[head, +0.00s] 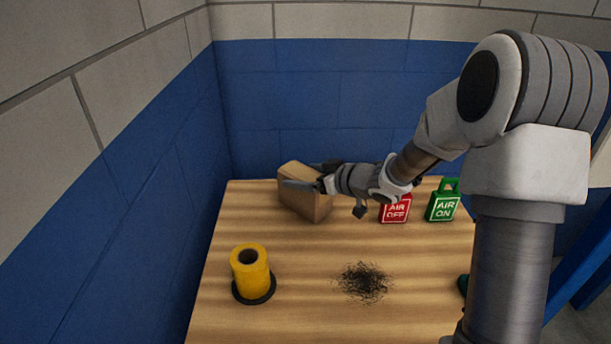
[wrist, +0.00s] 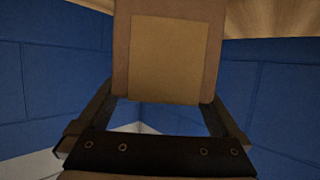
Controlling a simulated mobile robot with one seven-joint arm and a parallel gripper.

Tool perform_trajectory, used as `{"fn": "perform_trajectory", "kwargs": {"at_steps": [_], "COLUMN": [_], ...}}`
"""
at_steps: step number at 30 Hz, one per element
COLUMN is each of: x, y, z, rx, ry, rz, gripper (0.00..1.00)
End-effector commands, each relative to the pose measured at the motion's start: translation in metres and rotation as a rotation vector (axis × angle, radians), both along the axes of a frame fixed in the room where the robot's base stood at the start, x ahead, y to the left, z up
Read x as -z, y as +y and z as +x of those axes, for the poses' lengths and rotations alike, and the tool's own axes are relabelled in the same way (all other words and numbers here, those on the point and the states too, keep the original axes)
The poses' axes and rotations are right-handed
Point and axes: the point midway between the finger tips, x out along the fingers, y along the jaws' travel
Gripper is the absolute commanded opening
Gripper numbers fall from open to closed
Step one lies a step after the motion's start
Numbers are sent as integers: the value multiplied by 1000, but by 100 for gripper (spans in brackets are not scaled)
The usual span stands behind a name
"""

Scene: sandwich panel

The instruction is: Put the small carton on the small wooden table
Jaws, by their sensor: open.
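The small carton (head: 308,206) is a plain brown box at the back left of the wooden table (head: 300,325). It appears to rest on the top, partly covered by my gripper (head: 301,178). In the wrist view the carton (wrist: 175,60) fills the upper middle, with a lighter tan patch on its face. My gripper (wrist: 162,105) is open there, with one finger at each side of the carton. A gap shows by the left finger; whether the right finger touches the carton is hard to tell.
A yellow roll on a black base (head: 252,272) stands at the left. A dark bristly patch (head: 364,282) lies mid-table. A red AIR OFF block (head: 395,212) and a green AIR ON block (head: 443,205) stand at the back right. Blue walls (head: 300,110) close the back and left.

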Motion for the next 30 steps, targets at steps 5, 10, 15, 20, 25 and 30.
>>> {"fn": "perform_trajectory", "kwargs": {"at_steps": [5, 10, 15, 20, 25, 30], "x": [-11, -26, -39, -46, -52, -77], "y": [-11, -36, -58, -73, -81, -104], "z": [-10, -33, -56, -71, -75, -64], "rx": [3, 5, 4, 2, 23, 180], "ry": [0, -1, 0, 0, -7, -45], "rz": [-2, -2, 0, -1, -23, -160], "gripper": [100, 100, 100, 100, 100, 100]}}
